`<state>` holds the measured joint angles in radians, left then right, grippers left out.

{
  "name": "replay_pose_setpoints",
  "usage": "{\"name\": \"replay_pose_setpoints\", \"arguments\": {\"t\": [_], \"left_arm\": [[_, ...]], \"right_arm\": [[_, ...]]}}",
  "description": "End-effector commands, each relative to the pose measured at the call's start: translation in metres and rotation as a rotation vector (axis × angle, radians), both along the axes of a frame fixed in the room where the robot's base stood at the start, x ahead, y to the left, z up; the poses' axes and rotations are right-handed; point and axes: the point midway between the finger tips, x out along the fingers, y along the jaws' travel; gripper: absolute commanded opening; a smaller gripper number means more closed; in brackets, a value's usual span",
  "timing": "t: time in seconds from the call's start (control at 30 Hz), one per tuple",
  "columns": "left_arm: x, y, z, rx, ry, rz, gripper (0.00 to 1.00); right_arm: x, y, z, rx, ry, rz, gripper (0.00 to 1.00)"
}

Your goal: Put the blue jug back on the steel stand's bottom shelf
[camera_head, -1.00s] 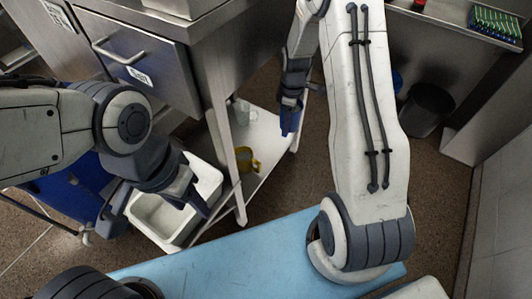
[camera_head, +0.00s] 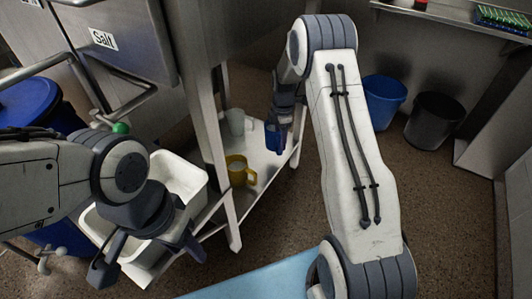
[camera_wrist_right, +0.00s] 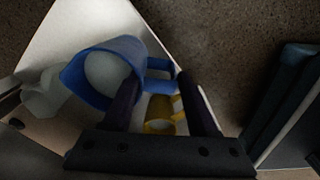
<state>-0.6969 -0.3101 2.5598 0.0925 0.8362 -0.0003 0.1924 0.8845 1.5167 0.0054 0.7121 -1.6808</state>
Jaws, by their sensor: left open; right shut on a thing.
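The blue jug (camera_head: 273,139) is at my right gripper (camera_head: 284,126), above the right part of the steel stand's bottom shelf (camera_head: 262,160). In the right wrist view the jug (camera_wrist_right: 103,72) shows its open mouth, and its handle lies between the fingers of my right gripper (camera_wrist_right: 158,88), which is shut on it. I cannot tell whether the jug's base touches the shelf. A yellow jug (camera_head: 238,172) and a whitish jug (camera_head: 236,122) stand on the same shelf. My left gripper (camera_head: 148,252) is open and empty, over the white bin.
A white bin (camera_head: 200,180) is left of the stand. The stand's front leg (camera_head: 229,205) rises beside the yellow jug. Blue (camera_head: 385,100) and black (camera_head: 432,118) buckets stand on the floor at right. A light blue surface (camera_head: 255,280) lies in front.

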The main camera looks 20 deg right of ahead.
Motion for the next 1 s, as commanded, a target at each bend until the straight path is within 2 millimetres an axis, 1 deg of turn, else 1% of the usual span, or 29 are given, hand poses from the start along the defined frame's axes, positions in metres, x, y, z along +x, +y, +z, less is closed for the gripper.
{"name": "replay_pose_setpoints", "arguments": {"t": [0.03,0.1,0.2,0.3,0.47,0.7,0.73,1.0], "left_arm": [[0.000,0.000,-0.013,0.000,0.000,0.000,0.50],[0.000,0.000,-0.021,0.000,0.000,0.000,0.50],[0.000,0.000,-0.029,0.000,0.000,0.000,0.50],[0.000,0.000,-0.033,0.000,0.000,0.000,0.50],[0.000,0.000,-0.037,0.000,0.000,0.000,0.50],[0.000,0.000,-0.063,0.000,0.000,0.000,0.50],[0.000,0.000,-0.065,0.000,0.000,0.000,0.50],[0.000,0.000,-0.063,0.000,0.000,0.000,0.50]], "right_arm": [[0.011,0.008,-0.014,-0.001,-0.005,0.004,0.00],[0.023,0.016,-0.022,-0.001,-0.005,0.003,0.00],[0.036,0.026,-0.030,0.000,-0.005,0.002,0.00],[0.044,0.033,-0.034,0.000,-0.004,0.001,0.00],[0.047,0.035,-0.038,0.000,-0.003,-0.001,0.00],[0.046,0.035,-0.072,0.000,-0.001,-0.002,0.00],[0.046,0.035,-0.075,0.000,-0.002,-0.002,0.00],[0.046,0.035,-0.073,0.000,-0.003,-0.002,0.00]]}}
